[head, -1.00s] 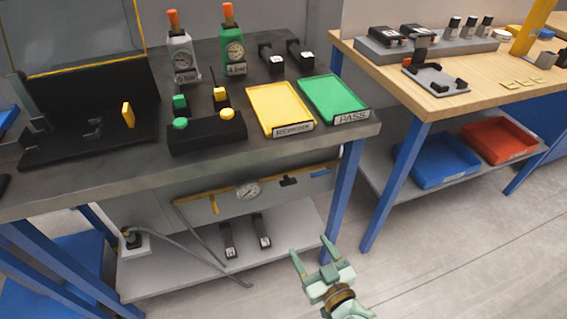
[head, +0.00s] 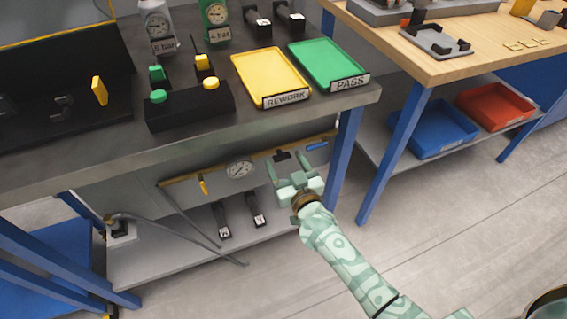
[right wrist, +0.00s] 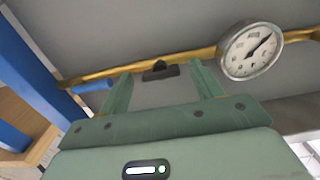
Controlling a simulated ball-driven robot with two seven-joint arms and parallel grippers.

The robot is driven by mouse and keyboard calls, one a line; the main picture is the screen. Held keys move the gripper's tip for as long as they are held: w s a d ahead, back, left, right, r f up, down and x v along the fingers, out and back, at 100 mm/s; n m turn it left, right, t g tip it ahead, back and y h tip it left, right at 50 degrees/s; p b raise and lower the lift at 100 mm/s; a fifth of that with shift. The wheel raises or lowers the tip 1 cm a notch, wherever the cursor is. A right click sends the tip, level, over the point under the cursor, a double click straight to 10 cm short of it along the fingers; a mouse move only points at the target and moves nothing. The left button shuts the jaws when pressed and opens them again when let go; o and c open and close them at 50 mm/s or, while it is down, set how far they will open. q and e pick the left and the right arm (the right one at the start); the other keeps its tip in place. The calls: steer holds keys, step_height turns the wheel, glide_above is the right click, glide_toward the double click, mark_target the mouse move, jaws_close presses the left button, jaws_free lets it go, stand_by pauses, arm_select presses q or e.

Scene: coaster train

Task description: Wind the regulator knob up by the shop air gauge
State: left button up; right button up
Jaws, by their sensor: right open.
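The round white shop air gauge (head: 240,169) sits on a brass pipe under the dark bench. In the right wrist view the gauge (right wrist: 250,52) is at upper right, its needle pointing to upper right. A dark knob-like fitting (head: 282,155), apparently the regulator knob, is on the pipe right of the gauge in the head view. In the right wrist view this fitting (right wrist: 160,71) appears left of the gauge, between my fingertips, beyond them and apart. My right gripper (head: 288,164) is open and empty in front of the pipe. My left gripper is out of view.
The bench edge overhangs the pipe. A blue lever (head: 317,146) and a blue bench leg (head: 343,160) are to the right, a yellow lever (head: 203,187) to the left. A grey hose (head: 190,228) and lower shelf (head: 165,262) lie below.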

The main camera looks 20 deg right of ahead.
steer(key=shift+w, duration=0.4)
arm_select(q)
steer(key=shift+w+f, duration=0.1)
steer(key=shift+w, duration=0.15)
arm_select(e)
steer(key=c, duration=0.8)
steer(key=shift+c, duration=0.9)
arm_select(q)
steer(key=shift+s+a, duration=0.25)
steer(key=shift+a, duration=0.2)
